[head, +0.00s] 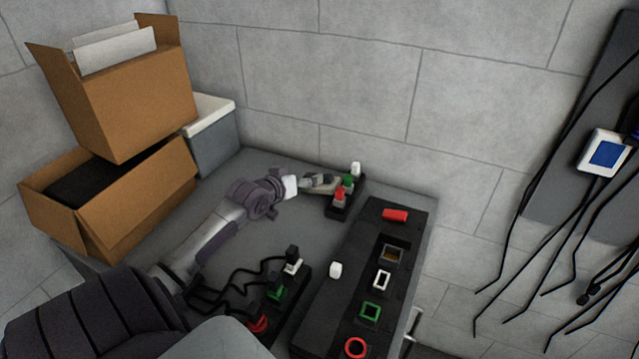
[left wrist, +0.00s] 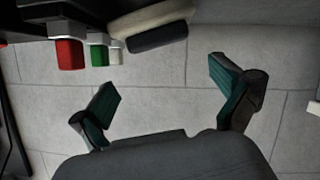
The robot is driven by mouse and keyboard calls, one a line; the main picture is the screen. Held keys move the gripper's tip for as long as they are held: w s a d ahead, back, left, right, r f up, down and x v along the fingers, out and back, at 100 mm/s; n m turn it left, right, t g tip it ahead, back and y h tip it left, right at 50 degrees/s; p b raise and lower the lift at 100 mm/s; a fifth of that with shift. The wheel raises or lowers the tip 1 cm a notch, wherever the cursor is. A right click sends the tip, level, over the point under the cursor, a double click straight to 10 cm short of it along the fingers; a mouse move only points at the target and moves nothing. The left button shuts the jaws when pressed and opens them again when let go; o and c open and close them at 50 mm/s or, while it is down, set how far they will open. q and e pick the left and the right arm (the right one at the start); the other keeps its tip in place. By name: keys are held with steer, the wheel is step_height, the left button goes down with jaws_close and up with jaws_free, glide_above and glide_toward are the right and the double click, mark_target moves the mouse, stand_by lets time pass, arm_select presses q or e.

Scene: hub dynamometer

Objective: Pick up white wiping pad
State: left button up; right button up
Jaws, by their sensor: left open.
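A cream-white pad with a dark face or backing (left wrist: 153,28), which looks like the wiping pad, shows at the top of the left wrist view, beside red, green and white blocks. In the head view, a pale shape (head: 325,187) beside the block rack seems to be this pad, partly covered by my gripper. My left gripper (head: 312,182) is at the far end of the table. In the left wrist view its two green-lined fingers (left wrist: 165,98) are spread wide with nothing between them. The pad lies outside the fingers. My right gripper is not in view.
A small black rack (head: 336,212) holds red, green and white blocks close to my gripper. Cardboard boxes (head: 140,100) and a grey bin (head: 215,145) stand left, near the wall.

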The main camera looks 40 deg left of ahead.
arm_select(q)
steer(key=x, duration=0.3)
steer(key=shift+w+a+f, duration=0.15)
steer(key=shift+w, duration=0.15)
steer(key=shift+f+p+x, duration=0.2)
steer(key=shift+f+x, duration=0.05)
steer(key=shift+x, duration=1.1)
steer(key=shift+f+p+x, duration=0.2)
steer(key=shift+f+x, duration=0.05)
steer(key=shift+x, duration=1.1)
steer(key=shift+s+r, duration=0.1)
steer(key=shift+s, duration=0.25)
steer(key=shift+c, duration=1)
steer(key=c, duration=0.6)
